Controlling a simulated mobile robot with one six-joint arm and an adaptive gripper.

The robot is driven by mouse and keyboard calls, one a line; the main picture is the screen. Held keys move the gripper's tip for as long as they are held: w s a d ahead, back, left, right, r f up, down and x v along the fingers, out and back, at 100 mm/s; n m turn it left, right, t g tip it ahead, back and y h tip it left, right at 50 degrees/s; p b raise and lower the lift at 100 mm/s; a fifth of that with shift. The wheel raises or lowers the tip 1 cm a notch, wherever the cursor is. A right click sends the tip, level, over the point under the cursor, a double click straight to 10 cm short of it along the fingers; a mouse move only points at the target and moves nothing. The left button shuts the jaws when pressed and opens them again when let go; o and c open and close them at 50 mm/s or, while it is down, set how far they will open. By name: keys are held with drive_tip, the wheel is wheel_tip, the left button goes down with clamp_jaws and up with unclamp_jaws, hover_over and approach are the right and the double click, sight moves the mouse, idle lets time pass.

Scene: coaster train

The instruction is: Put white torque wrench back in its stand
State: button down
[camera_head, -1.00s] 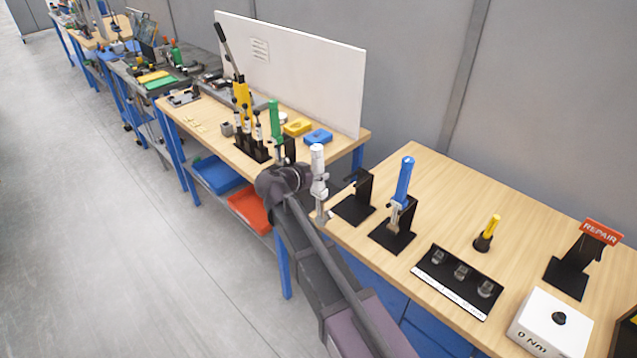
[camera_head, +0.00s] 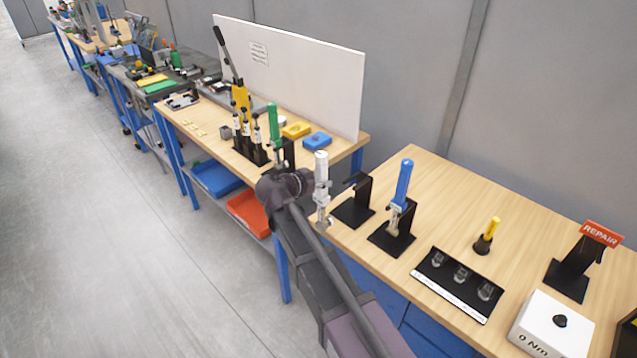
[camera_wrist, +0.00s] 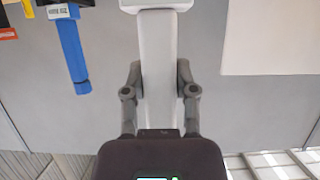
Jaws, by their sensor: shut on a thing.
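The white torque wrench (camera_head: 321,172) is upright at the left edge of the right-hand bench, its grey head low near the bench edge. In the wrist view the white wrench (camera_wrist: 161,70) runs between the two fingers of my gripper (camera_wrist: 160,92), which is shut on it. In the head view my wrist hides the fingers. An empty black stand (camera_head: 357,203) stands just right of the wrench, apart from it. A second black stand (camera_head: 391,240) beside it holds a blue torque wrench (camera_head: 403,185), which also shows in the wrist view (camera_wrist: 72,50).
On the right bench (camera_head: 450,190) are a black tray (camera_head: 459,283), a yellow-handled tool (camera_head: 488,235), a REPAIR stand (camera_head: 572,270) and a white 0 Nm box (camera_head: 550,325). A green wrench (camera_head: 273,123) stands on the left bench. A gap separates the benches.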

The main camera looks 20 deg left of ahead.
drive_tip(key=shift+w+d, duration=0.3)
drive_tip(key=shift+w, duration=0.45)
drive_tip(key=shift+w+d, duration=0.3)
drive_tip(key=shift+w, duration=0.45)
drive_tip(key=shift+w+d, duration=0.3)
drive_tip(key=shift+w, duration=0.45)
drive_tip(key=w+d, duration=0.3)
drive_tip(key=w, duration=0.6)
drive_tip(key=shift+w+d, duration=0.2)
drive_tip(key=shift+d, duration=0.2)
idle(4.4)
